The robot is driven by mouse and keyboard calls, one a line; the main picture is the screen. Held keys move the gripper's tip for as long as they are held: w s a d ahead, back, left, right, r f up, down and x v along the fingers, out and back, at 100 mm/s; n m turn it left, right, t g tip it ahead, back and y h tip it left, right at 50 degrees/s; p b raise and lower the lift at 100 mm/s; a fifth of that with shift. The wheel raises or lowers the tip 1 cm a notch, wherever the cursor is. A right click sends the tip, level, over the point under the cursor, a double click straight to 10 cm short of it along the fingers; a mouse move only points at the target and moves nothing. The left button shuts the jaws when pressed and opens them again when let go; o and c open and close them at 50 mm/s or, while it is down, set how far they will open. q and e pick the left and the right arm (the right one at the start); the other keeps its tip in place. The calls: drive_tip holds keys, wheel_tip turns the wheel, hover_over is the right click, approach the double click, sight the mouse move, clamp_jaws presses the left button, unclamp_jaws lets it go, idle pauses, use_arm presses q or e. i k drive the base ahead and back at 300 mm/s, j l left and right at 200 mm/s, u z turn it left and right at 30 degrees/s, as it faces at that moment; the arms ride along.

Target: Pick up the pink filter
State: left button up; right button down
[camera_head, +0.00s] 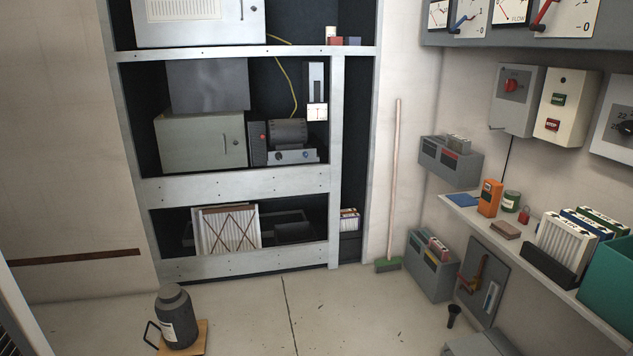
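No filter in view shows a clearly pink frame. A pale pleated filter (227,230) with dark crossed bars stands in the bottom bay of the rack. Several pleated filters stand in a row on the right shelf: the front one is white (566,247), with blue (585,224) and green (606,217) edged ones behind it. A small reddish-pink item (437,245) sticks up from a grey wall bin; I cannot tell what it is. Neither of my grippers is in view.
The grey rack (240,185) stands against the back wall. A dark canister (175,318) sits on a board on the floor at lower left. A broom (393,190) leans right of the rack. A teal bin (612,282) is on the right shelf. The middle floor (310,315) is clear.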

sight(442, 253)
drive_tip(key=i+z, duration=0.1)
drive_tip(key=i, duration=0.45)
drive_tip(key=i+j+z, duration=0.15)
drive_tip(key=i, duration=0.4)
drive_tip(key=i+j+z, duration=0.1)
drive_tip(key=i, duration=0.4)
drive_tip(key=i+j+z, duration=0.1)
drive_tip(key=i+z, duration=0.2)
drive_tip(key=z, duration=0.15)
drive_tip(key=i+j+z, duration=0.2)
drive_tip(key=z, duration=0.2)
drive_tip(key=i+j+z, duration=0.3)
drive_tip(key=z, duration=0.15)
drive_tip(key=i+j+z, duration=0.2)
drive_tip(key=j+z, duration=0.25)
drive_tip(key=i+j+z, duration=0.15)
drive_tip(key=j+z, duration=0.25)
drive_tip(key=l, duration=0.15)
